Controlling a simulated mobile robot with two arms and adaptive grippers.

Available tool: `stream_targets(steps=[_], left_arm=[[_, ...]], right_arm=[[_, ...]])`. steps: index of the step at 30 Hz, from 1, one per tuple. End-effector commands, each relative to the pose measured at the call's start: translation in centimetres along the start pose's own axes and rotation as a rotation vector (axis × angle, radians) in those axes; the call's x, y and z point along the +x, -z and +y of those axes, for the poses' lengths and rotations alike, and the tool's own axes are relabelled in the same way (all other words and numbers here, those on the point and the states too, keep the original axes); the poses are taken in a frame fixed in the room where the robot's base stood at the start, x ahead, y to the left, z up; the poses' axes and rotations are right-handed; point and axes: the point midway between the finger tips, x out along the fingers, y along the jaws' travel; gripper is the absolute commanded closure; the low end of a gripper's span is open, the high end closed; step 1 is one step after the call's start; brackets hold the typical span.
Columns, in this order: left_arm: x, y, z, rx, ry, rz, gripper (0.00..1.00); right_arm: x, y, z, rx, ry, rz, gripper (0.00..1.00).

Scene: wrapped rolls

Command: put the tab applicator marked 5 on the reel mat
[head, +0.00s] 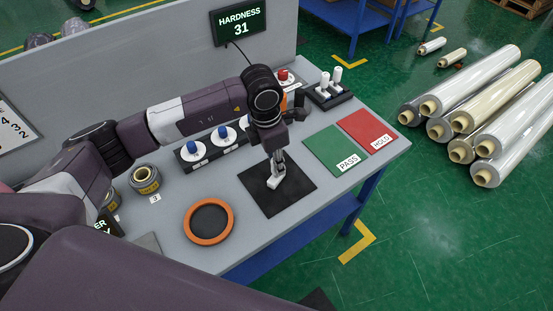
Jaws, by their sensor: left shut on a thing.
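The reel mat (297,200), a black square, lies on the grey bench near its front edge. My left gripper (277,162) points down over it and is shut on a small pale thing (276,182), which looks like the tab applicator. The pale thing is at the mat's middle, low over it or touching it; I cannot tell which. Its number cannot be read from here. My right gripper does not show.
An orange ring (208,239) with a dark centre lies left of the mat. Behind stands a black rack (192,165) with blue-and-white knobs. A green PASS pad (333,145) and a red HOLD pad (365,128) lie to the right. A yellow-labelled roll (146,180) stands at left.

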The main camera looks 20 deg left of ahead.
Motion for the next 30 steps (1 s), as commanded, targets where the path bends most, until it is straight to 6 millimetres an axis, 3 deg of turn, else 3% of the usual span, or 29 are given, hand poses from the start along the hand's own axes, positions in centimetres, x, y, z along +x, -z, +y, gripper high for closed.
stream_targets(steps=[10, 11, 15, 27, 30], left_arm=[[0.4, 0.0, 0.0, 0.0, -0.001, -0.002, 1.0], [0.4, 0.0, 0.0, 0.0, 0.0, -0.001, 0.78], [0.3, 0.0, 0.0, 0.0, 0.0, 0.0, 0.63], [-0.3, -0.1, 0.0, 0.0, 0.0, -0.001, 0.62], [-1.4, -0.1, 0.1, 0.0, -0.003, -0.004, 0.62]], right_arm=[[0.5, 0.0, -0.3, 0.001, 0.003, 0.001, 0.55], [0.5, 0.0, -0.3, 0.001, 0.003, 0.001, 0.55], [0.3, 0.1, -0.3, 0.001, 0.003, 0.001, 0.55], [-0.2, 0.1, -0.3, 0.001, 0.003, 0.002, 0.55], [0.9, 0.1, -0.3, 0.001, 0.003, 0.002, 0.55]])
